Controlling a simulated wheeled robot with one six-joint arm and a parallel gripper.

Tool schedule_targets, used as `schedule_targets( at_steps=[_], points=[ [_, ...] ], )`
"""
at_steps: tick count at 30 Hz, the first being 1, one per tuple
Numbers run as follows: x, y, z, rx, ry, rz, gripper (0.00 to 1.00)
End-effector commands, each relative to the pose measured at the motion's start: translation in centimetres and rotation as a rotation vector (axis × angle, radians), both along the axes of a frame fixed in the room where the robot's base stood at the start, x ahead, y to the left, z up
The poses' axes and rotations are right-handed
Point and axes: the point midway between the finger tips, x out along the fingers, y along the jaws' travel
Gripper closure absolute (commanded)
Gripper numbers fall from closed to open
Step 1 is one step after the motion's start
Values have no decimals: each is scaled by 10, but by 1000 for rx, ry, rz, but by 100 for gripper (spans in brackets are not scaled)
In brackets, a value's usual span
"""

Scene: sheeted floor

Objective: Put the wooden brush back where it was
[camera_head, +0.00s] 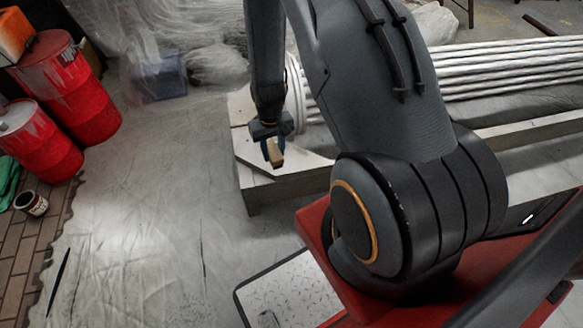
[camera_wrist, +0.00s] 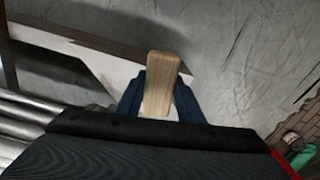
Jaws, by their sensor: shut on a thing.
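The wooden brush (camera_head: 275,152) shows as a short pale wooden piece below my gripper (camera_head: 268,142) in the head view. In the wrist view the brush (camera_wrist: 160,85) is a light wooden handle between the two blue fingers of my gripper (camera_wrist: 159,98). The gripper is shut on it. The brush is held over the corner of a low pale platform (camera_head: 262,183). I cannot tell its height above the platform. Its bristles are not visible.
White pipes (camera_head: 500,70) lie along the platform on the right. Red drums (camera_head: 66,90), an open paint can (camera_head: 31,204) and a blue crate (camera_head: 165,77) stand at the left and back. A dark thin stick (camera_head: 58,282) lies on the floor. The sheeted floor (camera_head: 160,210) between is mostly clear.

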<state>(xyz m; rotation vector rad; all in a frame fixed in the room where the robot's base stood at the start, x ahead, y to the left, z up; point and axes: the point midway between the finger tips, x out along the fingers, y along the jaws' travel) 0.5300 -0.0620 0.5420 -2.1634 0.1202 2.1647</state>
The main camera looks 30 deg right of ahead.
Motion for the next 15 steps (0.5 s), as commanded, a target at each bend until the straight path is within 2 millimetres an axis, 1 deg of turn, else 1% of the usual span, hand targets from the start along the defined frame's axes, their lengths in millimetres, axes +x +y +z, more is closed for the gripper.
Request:
schedule_targets(
  at_steps=[1,3,10,15],
  points=[
    [11,-10,-14,-1,-5,-17,87],
    [20,-23,-23,0,-4,-38,87],
    [46,-64,-50,-2,-5,-101,87],
    [58,-90,-64,-1,-3,-141,87]
  ],
)
